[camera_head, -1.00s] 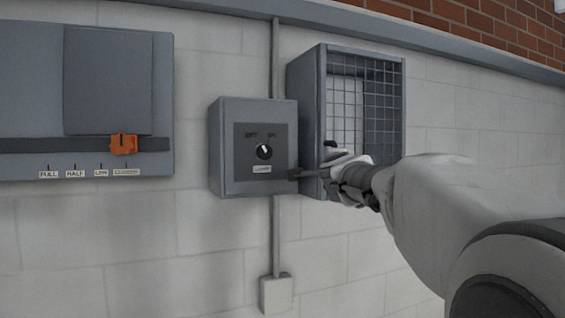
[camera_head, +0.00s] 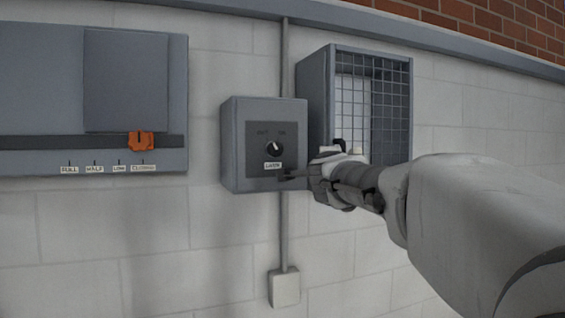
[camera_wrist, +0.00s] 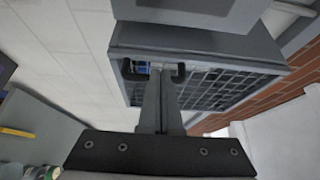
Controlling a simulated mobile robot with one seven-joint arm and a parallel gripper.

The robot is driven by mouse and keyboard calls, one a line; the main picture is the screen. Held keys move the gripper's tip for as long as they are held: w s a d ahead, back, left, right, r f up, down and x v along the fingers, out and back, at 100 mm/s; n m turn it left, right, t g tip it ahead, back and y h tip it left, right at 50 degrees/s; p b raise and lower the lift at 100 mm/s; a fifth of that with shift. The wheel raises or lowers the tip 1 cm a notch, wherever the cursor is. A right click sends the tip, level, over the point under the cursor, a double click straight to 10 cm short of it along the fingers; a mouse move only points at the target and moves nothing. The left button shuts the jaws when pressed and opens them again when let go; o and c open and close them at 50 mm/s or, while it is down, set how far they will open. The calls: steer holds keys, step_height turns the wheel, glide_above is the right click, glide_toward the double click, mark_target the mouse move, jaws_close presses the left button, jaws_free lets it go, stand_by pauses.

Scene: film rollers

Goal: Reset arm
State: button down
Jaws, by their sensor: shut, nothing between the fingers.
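My gripper (camera_head: 287,175) is in front of the lower right part of a grey switch box in the head view. Its fingers are together with nothing between them, and they also show shut in the wrist view (camera_wrist: 160,78). The switch box (camera_head: 236,150) is on the wall and carries a round black knob (camera_head: 274,149) with a white pointer, with small labels above and below it. I cannot tell from the head view whether the fingertips touch the box. In the wrist view the fingers point toward a grey box with a mesh front (camera_wrist: 215,88).
The mesh-fronted box (camera_head: 316,95) is on the wall right of the switch box, partly behind my arm. A grey panel (camera_head: 40,80) with an orange slider (camera_head: 141,140) above several labels is at left. A conduit leads down to a small box (camera_head: 285,288). The lower left wall is bare.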

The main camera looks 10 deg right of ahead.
steer(key=s+a+f+n+y+b, duration=0.3)
steer(key=s+a+f+n+y, duration=0.5)
steer(key=a+n, duration=0.3)
steer(key=s+a+f+n+g+b, duration=0.25)
steer(key=s+f+n+g, duration=0.2)
steer(key=s+f, duration=0.45)
steer(key=s+d+f+n+g+h+b, duration=0.1)
steer(key=s+d+f+n+g, duration=0.1)
steer(key=s+f, duration=0.7)
steer(key=s+d+f+n+g+h+b, duration=0.1)
steer(key=s+d+f+n+g, duration=0.2)
steer(key=s+f, duration=0.6)
step_height(320, 180, down, 5)
steer(key=shift+r+n+g, duration=0.2)
steer(key=shift+n+g, duration=0.35)
steer(key=shift+g, duration=0.6)
steer(key=shift+d, duration=0.2)
